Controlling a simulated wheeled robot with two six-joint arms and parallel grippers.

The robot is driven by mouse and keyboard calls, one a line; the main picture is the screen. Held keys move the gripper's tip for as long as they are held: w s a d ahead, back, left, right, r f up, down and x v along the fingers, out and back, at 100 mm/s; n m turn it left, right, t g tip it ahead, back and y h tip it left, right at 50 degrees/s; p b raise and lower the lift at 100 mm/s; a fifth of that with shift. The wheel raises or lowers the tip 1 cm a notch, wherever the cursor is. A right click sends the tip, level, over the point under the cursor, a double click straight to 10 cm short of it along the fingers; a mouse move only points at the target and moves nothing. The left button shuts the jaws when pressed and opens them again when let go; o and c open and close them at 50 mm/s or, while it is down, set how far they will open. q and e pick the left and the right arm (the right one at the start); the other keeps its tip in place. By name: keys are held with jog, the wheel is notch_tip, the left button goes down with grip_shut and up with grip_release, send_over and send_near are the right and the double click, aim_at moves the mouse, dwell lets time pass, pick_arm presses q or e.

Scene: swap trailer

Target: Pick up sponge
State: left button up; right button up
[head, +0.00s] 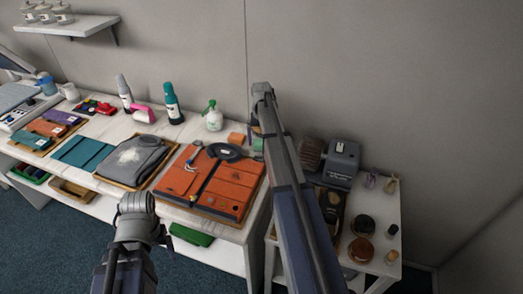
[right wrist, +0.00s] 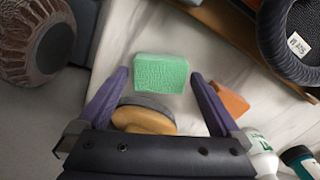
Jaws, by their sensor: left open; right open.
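A green sponge (right wrist: 161,74) lies on the white table in the right wrist view, between and just beyond the fingertips of my right gripper (right wrist: 160,80). The gripper is open, with one purple finger on each side, and nothing is held. In the head view the sponge (head: 258,143) shows partly behind my right arm, near the table's right end. A purple bit of the right gripper (head: 253,122) shows beside the arm there. My left arm reaches in at the lower left of the head view, but its gripper fingers do not show.
An orange block (right wrist: 230,99) and a round tan-and-grey piece (right wrist: 144,118) lie close to the sponge. A dark headphone-like ring (right wrist: 292,42) is nearby. A lower side table (head: 376,277) holds a grey machine (head: 341,160) and brushes.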

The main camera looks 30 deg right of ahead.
jog(key=shift+f+b, duration=0.4)
jog(key=shift+f, duration=0.5)
pick_arm(q)
jog(key=shift+f, duration=0.8)
pick_arm(e)
jog(key=shift+r, duration=0.1)
jog(key=shift+c, duration=0.2)
jog(key=c, duration=1.2)
pick_arm(q)
jog(key=shift+r, duration=0.15)
pick_arm(e)
jog(key=shift+r, duration=0.15)
notch_tip(320, 180, up, 10)
jog(key=p, duration=1)
pick_arm(q)
notch_tip(320, 180, up, 10)
